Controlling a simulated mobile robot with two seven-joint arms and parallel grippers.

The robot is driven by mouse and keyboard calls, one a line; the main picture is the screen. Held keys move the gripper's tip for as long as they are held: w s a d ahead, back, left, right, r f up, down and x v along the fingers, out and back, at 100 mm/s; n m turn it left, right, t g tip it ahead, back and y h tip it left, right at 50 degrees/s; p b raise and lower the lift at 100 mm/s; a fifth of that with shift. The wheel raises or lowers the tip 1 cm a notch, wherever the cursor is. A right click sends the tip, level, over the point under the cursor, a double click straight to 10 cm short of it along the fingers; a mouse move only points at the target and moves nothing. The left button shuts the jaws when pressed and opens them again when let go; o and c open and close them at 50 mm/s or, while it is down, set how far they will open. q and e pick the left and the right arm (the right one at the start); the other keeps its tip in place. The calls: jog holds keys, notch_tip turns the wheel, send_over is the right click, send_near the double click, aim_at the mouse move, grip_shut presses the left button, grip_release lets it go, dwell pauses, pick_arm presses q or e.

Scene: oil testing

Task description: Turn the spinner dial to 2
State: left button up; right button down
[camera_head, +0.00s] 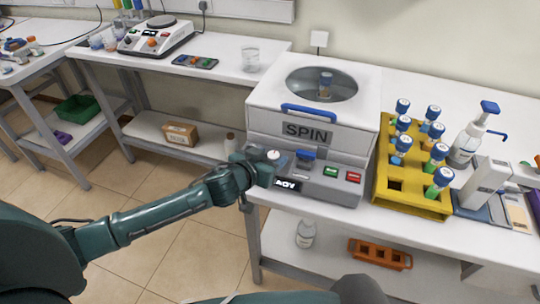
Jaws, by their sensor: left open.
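The spinner (368,118) is a white box with a SPIN label, a blue handle and a round window in its lid. A vial with a blue cap shows through the window. On its front panel are a blue knob (305,157), a pale round knob (273,155), a small dark display (287,184), a green button (330,171) and a red button (354,177). My left gripper (262,168) is open at the panel's left end, close to the pale knob. Its fingers are dark and small, so I cannot tell whether they touch the knob. My right gripper is out of view.
A yellow rack (382,196) with several blue-capped vials stands just right of the spinner. Beyond it are a pump bottle (467,142) and a white device (487,180). A glass beaker (250,60) stands behind left. The floor left of the bench is open.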

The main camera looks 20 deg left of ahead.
pick_arm(q)
jog(key=shift+w, duration=0.2)
jog(key=shift+c, duration=0.4)
jog(key=c, duration=0.9)
